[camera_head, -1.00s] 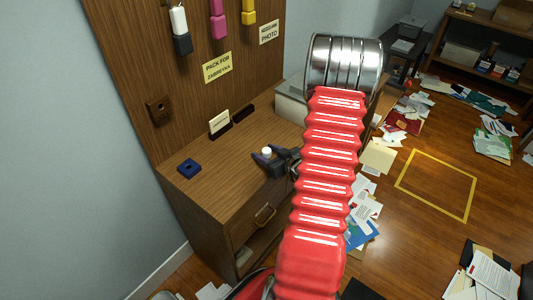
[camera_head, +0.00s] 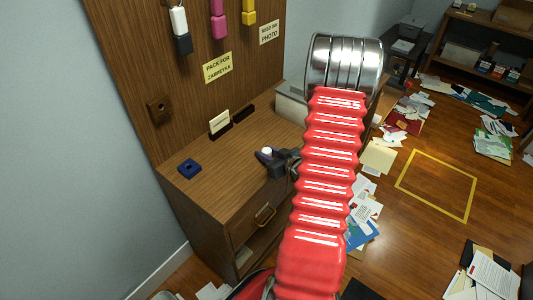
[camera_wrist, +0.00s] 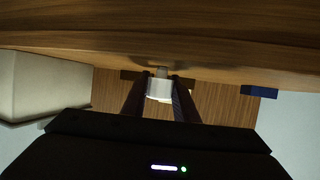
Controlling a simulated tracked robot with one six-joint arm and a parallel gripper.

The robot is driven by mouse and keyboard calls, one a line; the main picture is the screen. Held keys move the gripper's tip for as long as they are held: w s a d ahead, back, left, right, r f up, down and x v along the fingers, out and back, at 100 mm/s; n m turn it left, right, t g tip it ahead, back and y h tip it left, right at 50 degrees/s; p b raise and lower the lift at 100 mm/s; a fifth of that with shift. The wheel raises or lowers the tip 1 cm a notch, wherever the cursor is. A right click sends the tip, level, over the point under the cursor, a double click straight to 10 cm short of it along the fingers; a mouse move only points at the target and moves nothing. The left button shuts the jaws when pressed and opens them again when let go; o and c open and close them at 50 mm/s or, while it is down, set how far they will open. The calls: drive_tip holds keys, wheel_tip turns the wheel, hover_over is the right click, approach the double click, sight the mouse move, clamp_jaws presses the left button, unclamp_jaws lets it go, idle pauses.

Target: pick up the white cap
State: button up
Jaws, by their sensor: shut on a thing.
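The white cap (camera_head: 266,151) is small and round, over the desk top near its front edge. In the wrist view the white cap (camera_wrist: 160,89) sits between the two dark fingers, with a greyish stub showing just above it in the picture. My gripper (camera_head: 268,158) is shut on the cap; in the wrist view my gripper (camera_wrist: 161,90) has a finger against each side of it. I cannot tell whether the cap touches the desk top (camera_head: 225,170). My red arm hides part of the desk to the right.
A dark blue square block (camera_head: 189,168) lies on the desk at the left. A cream card in a dark holder (camera_head: 219,122) stands near the back panel. White, pink and yellow items hang on the panel. Papers litter the floor; the desk's middle is clear.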

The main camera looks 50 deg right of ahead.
sight(266, 149)
drive_tip(key=shift+r, duration=0.1)
drive_tip(key=shift+r, duration=4.9)
